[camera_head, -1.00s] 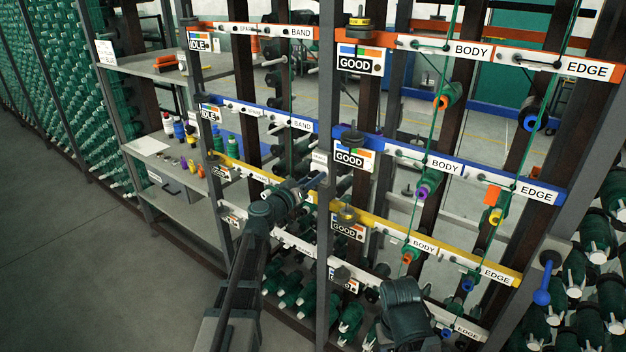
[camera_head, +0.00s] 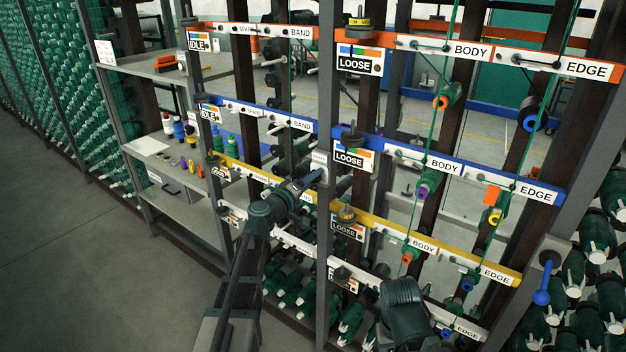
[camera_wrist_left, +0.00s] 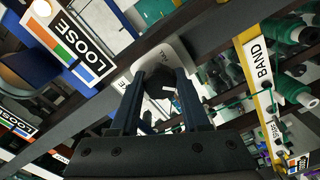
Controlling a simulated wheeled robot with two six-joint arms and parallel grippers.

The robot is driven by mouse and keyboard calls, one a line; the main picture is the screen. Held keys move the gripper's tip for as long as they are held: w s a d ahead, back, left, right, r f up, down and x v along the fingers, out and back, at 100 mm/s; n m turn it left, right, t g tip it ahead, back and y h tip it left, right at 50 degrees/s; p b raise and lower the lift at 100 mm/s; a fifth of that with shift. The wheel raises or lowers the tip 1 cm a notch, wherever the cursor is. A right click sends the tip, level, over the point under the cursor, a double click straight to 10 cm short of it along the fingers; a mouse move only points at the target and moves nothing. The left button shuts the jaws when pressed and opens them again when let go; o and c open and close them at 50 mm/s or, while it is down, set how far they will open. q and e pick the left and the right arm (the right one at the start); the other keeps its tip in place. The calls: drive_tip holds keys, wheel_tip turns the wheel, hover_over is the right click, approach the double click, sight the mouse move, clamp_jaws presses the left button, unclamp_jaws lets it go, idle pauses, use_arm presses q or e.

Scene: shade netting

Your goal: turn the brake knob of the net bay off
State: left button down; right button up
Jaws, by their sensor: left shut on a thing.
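The brake knob (camera_wrist_left: 160,82) is a dark round knob on a pale plate, seen in the left wrist view. The plate (camera_head: 319,160) sits on the grey upright between the BAND and BODY columns in the head view. My left gripper (camera_head: 318,178) reaches the plate from the lower left. Its fingers (camera_wrist_left: 162,88) are shut on the knob, one on each side. The bay's status signs read LOOSE (camera_head: 358,59). My right gripper cannot be made out.
Orange, blue (camera_head: 450,168) and yellow rails cross the bay, with green cords and coloured spools hanging at the right. A shelf unit (camera_head: 180,205) with bottles stands left. A blue lever (camera_head: 542,296) hangs at the right. The floor (camera_head: 70,260) at the left is clear.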

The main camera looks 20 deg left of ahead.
idle(0.4)
use_arm(q)
drive_tip(key=shift+c, duration=1.9)
unclamp_jaws()
drive_tip(key=v, duration=1.4)
drive_tip(key=shift+w, duration=0.1)
